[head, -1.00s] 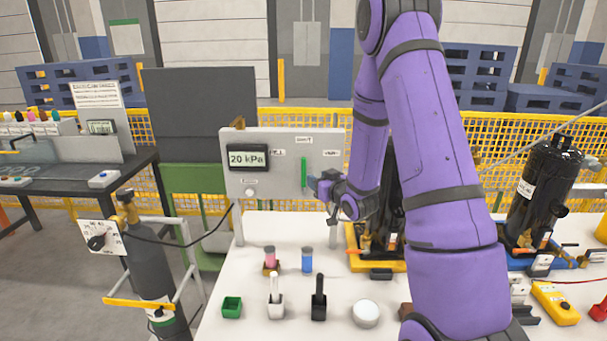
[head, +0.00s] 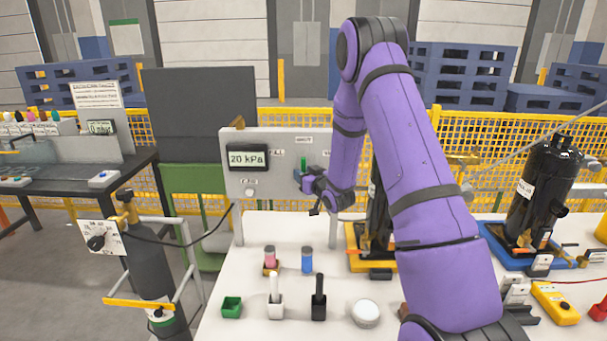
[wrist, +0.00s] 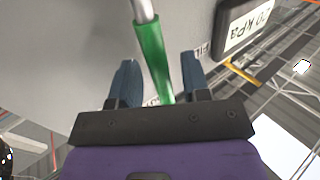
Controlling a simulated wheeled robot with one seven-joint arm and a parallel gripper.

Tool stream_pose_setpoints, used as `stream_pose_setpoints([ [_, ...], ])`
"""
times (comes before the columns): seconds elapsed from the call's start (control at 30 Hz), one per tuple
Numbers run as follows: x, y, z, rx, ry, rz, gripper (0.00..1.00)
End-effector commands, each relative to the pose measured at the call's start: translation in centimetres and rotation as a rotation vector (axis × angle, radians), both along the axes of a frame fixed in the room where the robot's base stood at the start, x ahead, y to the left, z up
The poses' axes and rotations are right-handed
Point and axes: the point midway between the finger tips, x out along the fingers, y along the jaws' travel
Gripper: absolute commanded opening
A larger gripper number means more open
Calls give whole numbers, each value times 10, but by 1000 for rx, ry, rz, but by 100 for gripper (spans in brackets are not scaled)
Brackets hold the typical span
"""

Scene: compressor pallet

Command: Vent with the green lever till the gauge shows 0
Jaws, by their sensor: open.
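The green lever (head: 303,163) stands upright on the grey panel (head: 277,141), its lower part hidden by my gripper in the head view. The gauge (head: 247,158) on the panel reads 20 kPa; its edge also shows in the wrist view (wrist: 243,22). My gripper (head: 303,178) is at the panel by the lever. In the wrist view my gripper (wrist: 160,78) is open, with one blue finger on each side of the green lever (wrist: 153,57). Gaps show between the lever and both fingers.
A black compressor (head: 541,190) stands at right. A gas cylinder (head: 150,262) stands left of the table.

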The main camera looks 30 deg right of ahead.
Motion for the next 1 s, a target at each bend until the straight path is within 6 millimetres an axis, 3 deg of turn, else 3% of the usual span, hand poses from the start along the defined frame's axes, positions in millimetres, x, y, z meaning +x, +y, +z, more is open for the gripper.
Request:
stream_pose_setpoints([
  [0.4, 9, 0, 0, 0, -1, -1, 43],
  [0.6, 8, 0, 0, 0, 0, -1, 0],
  [1.0, 18, -1, 0, 32, -21, -1, 0],
])
